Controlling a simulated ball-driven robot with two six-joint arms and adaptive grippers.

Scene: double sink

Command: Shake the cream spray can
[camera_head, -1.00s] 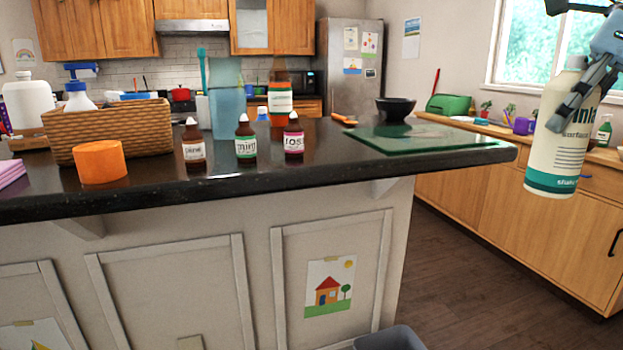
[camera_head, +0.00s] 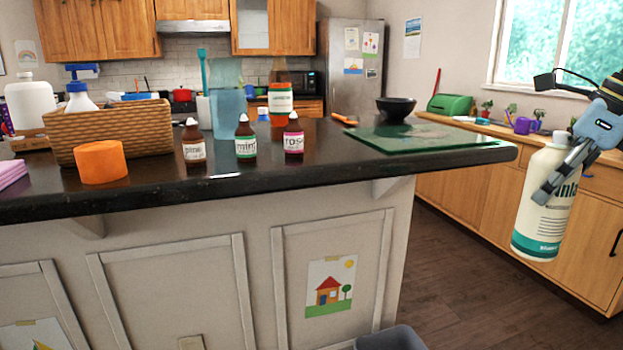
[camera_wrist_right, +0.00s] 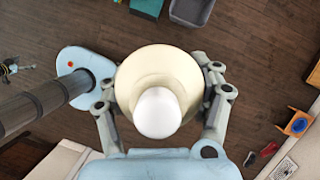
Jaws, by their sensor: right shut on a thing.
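The cream spray can (camera_head: 540,222) has a dark green band at its base and dark lettering. It hangs in the air right of the counter, nearly upright with a slight tilt. My right gripper (camera_head: 556,186) is shut on its upper body, and one finger lies across the front. In the right wrist view the can (camera_wrist_right: 160,75) is seen from above with its white cap toward the camera. The fingers of the right gripper (camera_wrist_right: 162,95) flank it on both sides. My left gripper is not in view.
The black counter (camera_head: 330,175) holds small brown bottles (camera_head: 245,140), an orange cylinder (camera_head: 101,162), a wicker basket (camera_head: 115,132) and a green glass board (camera_head: 420,138). A wooden side counter (camera_head: 470,185) stands behind the can. A grey bin (camera_head: 388,338) is on the floor.

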